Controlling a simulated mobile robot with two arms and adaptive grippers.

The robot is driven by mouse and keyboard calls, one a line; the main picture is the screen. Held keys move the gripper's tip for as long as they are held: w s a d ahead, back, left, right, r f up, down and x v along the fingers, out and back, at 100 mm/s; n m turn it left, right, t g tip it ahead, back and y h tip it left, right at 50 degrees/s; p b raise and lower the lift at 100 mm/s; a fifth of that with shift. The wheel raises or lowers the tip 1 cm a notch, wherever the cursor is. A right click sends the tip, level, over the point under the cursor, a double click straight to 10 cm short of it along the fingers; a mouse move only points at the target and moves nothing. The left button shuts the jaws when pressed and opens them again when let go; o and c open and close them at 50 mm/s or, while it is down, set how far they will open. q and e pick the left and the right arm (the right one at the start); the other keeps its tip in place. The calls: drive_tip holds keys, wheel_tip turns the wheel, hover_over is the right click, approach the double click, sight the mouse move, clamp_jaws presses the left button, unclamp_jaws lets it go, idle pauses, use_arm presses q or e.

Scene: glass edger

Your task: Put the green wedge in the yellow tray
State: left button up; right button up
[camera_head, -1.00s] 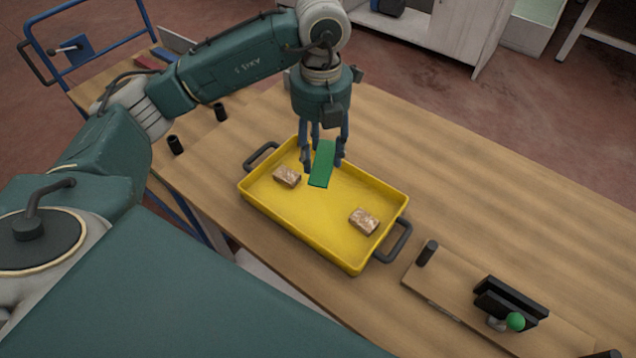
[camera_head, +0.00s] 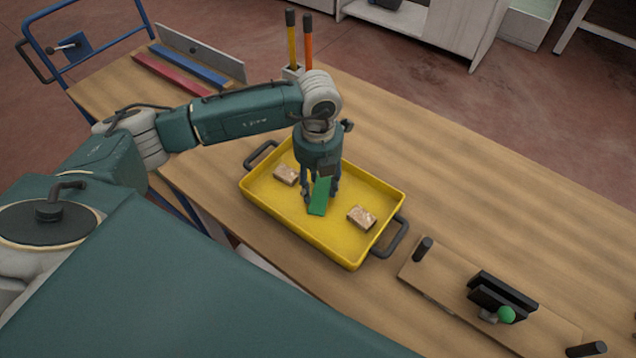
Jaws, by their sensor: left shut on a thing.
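The green wedge (camera_head: 320,197) is a flat green piece inside the outline of the yellow tray (camera_head: 255,198), near its middle. My left gripper (camera_head: 320,196) points down over the tray and is shut on the green wedge. The wedge's lower end is at or close to the tray floor; I cannot tell if it touches. Its upper part is partly hidden by the gripper. My right gripper is not in view.
Two brown speckled blocks lie in the tray, one left (camera_head: 286,175) and one right (camera_head: 361,217) of the wedge. A board with a black clamp (camera_head: 502,292) and green knob lies at right. A holder with two tools (camera_head: 292,72) stands behind my arm.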

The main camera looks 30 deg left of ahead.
sight(318, 187)
use_arm(q)
drive_tip(key=shift+f, duration=0.25)
drive_tip(key=o, duration=1.2)
drive_tip(key=shift+r, duration=0.1)
drive_tip(key=shift+r, duration=0.15)
drive_tip(key=shift+r, duration=0.2)
wheel_tip(318, 187, up, 12)
drive_tip(key=b, duration=0.3)
drive_tip(key=shift+f, duration=0.15)
